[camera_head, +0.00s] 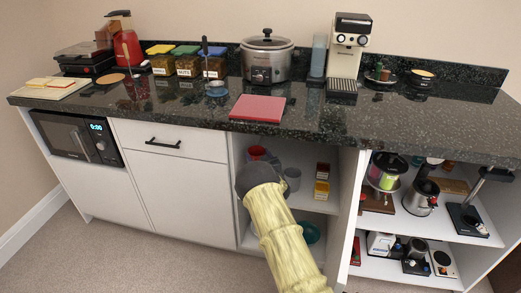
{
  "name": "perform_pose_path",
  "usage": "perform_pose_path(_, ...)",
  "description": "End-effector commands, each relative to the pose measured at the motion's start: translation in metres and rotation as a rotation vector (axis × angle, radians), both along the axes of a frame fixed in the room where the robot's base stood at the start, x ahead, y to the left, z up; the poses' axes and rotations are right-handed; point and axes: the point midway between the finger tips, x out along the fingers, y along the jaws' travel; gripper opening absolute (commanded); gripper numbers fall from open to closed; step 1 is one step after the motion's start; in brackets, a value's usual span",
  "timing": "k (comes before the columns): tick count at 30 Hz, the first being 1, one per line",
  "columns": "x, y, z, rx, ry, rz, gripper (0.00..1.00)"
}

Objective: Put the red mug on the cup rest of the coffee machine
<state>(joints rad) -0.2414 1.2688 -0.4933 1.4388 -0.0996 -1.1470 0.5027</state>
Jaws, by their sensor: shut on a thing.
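The red mug (257,153) is inside the open cabinet below the counter, just beyond the dark end of my arm. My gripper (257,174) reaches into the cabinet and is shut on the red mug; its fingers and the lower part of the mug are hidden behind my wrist. The cream and black coffee machine (347,46) stands at the back of the counter, right of centre. Its dark cup rest (342,86) juts out at the front and looks empty.
A grey mug (292,179) and small boxes (322,181) stand right of my gripper on the shelf (310,204). The black counter (330,117) overhangs the cabinet. A red board (257,108) lies near its edge. A slow cooker (267,60) stands left of the coffee machine.

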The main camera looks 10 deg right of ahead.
Motion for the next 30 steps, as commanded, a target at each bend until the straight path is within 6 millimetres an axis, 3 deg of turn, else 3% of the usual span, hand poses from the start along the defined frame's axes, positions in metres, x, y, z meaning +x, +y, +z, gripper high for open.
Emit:
perform_pose_path(1, -0.005, 0.003, 0.016, -0.001, 0.002, -0.001, 0.33)
perform_pose_path(14, -0.053, 0.019, 0.051, -0.002, 0.001, -0.03, 0.33)
perform_pose_path(30, -0.123, 0.027, 0.112, -0.002, 0.002, -0.079, 0.33)
